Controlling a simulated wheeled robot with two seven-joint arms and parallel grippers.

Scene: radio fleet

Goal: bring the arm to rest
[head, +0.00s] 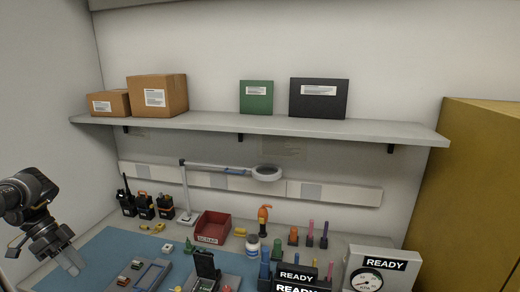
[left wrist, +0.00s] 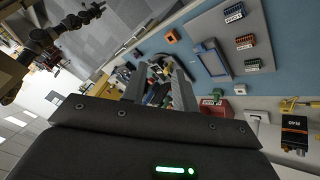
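My left gripper (head: 43,256) is at the lower left in the head view, raised over the left edge of the workbench. In the left wrist view its two fingers (left wrist: 158,72) stand apart, with nothing seen held between them. In the left wrist view a dark arm of mine shows at the upper left, with what looks like my right gripper (left wrist: 94,13) at its end. It is too small to tell its finger state. My right arm is not in the head view.
A blue mat (head: 105,246) lies under the left gripper's side of the bench. A shelf (head: 220,126) with boxes hangs above.

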